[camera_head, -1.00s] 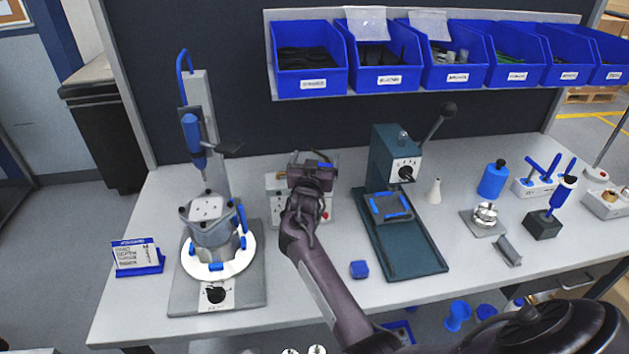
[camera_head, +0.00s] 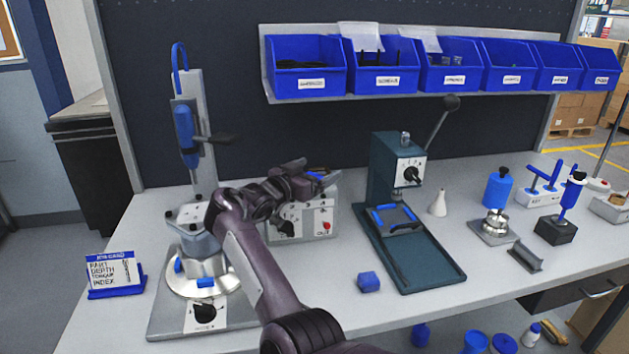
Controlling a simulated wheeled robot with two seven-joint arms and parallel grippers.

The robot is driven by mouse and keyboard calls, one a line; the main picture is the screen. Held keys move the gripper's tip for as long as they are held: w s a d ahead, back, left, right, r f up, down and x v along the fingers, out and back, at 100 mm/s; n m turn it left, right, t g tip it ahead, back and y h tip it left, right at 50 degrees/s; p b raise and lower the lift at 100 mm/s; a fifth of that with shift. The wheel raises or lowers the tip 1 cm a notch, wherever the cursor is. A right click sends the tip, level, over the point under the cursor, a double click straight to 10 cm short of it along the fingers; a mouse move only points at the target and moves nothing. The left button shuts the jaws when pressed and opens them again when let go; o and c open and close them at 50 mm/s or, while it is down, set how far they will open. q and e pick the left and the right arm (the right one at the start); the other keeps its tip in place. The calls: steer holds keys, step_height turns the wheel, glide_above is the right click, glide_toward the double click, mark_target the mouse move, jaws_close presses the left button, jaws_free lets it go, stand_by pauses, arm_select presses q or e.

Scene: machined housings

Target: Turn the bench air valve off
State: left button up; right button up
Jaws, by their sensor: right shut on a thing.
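A light grey control box (camera_head: 318,222), which appears to carry the bench air valve, stands at the back of the bench. Its front has a black knob (camera_head: 287,227) and a red button (camera_head: 327,226). A small blue piece (camera_head: 318,175), seemingly the valve handle, shows at the top of the box. My right gripper (camera_head: 308,181) is at the box's top edge, shut on this blue piece. My dark wrist and arm cover the box's left part, and the jaw contact is partly hidden. My left gripper is not in view.
Left stands a fixture with a round base (camera_head: 205,275) and a tall column. Right is a green press (camera_head: 398,170) with a raised lever. A blue block (camera_head: 369,282) lies on the open bench front. Blue bins (camera_head: 305,85) hang above.

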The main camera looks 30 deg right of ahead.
steer(key=shift+s+f, duration=0.1)
steer(key=shift+f, duration=0.05)
steer(key=o, duration=1.1)
steer(key=shift+d, duration=0.1)
